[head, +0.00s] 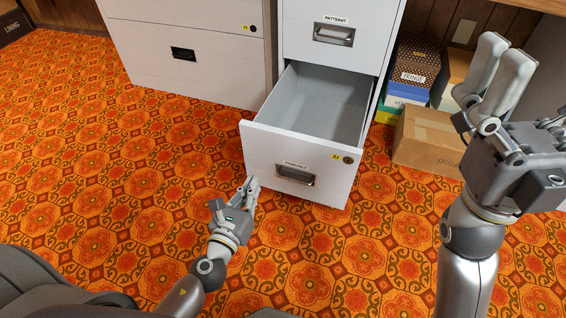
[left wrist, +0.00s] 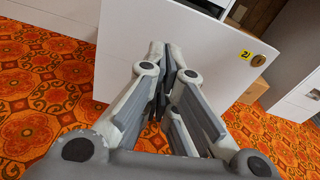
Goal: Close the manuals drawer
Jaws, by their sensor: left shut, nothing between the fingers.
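The manuals drawer (head: 258,141) is the low drawer of the light grey cabinet. It is pulled well out, and the part of its inside that I see is empty. Its front has a label, a yellow sticker and a recessed handle (head: 295,174). My left gripper (head: 251,185) is shut and empty, close to the lower left part of the drawer front. In the left wrist view its fingertips (left wrist: 168,62) overlap the white drawer front (left wrist: 205,45); I cannot tell whether they touch it. My right gripper (head: 505,50) is raised at the right, empty, with its fingers apart.
A closed drawer labelled PATTERNS (head: 334,36) is above. A second cabinet (head: 190,62) stands at the left. Stacked boxes (head: 415,62) and a cardboard carton (head: 428,135) stand right of the open drawer. The patterned orange carpet (head: 100,170) is clear at the left.

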